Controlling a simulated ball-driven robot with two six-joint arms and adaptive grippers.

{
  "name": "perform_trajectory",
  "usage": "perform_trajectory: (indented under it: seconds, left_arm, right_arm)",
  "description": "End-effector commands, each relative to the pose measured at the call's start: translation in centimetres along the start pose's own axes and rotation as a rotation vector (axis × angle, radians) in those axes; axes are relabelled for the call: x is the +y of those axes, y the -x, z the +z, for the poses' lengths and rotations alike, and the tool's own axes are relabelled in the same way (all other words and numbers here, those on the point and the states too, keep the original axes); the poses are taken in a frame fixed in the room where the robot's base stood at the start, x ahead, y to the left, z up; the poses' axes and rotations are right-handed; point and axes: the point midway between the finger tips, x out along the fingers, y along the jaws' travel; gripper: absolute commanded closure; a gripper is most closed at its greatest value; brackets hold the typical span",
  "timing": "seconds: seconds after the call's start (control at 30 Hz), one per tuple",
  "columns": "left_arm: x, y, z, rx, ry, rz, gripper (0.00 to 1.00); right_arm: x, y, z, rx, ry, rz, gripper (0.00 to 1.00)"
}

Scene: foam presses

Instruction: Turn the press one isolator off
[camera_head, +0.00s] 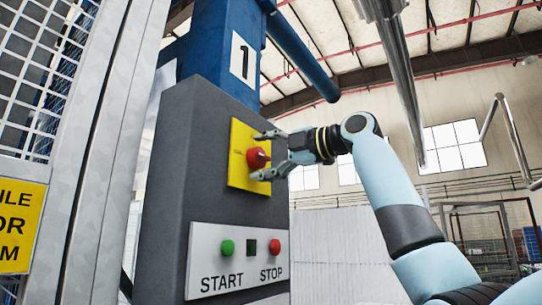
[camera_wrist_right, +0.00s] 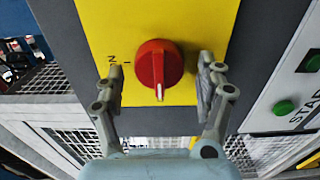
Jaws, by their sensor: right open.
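The press one isolator is a red rotary knob (camera_head: 258,158) on a yellow plate (camera_head: 240,137), on the dark grey cabinet under a blue column marked 1. My right gripper (camera_head: 266,155) is open, its fingers at the knob from the right. In the right wrist view the knob (camera_wrist_right: 158,66) lies between the open fingers of the gripper (camera_wrist_right: 160,88), with a visible gap on each side. The knob's white pointer line points toward the bottom of that view. A tick and a partly hidden letter show left of the knob. My left gripper is not in view.
Below the isolator is a panel (camera_head: 238,236) with a green START button (camera_head: 227,247) and a red STOP button (camera_head: 274,247). A mesh guard (camera_head: 30,80) and its frame stand at the left. Open space lies right of the cabinet.

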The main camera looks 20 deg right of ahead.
Motion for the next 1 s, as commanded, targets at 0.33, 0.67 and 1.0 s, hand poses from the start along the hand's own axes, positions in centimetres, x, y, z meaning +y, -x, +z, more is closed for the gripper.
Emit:
perform_trajectory:
  seconds: [0.33,0.67,1.0]
  left_arm:
    - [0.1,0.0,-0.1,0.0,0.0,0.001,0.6]
    - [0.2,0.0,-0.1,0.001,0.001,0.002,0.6]
    - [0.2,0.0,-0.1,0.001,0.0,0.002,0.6]
  right_arm:
    - [-0.1,6.2,0.1,-0.005,0.006,-0.003,0.28]
    - [-0.1,11.3,0.1,-0.002,0.001,-0.003,0.28]
    - [-0.1,11.8,0.0,0.001,0.0,-0.001,0.28]
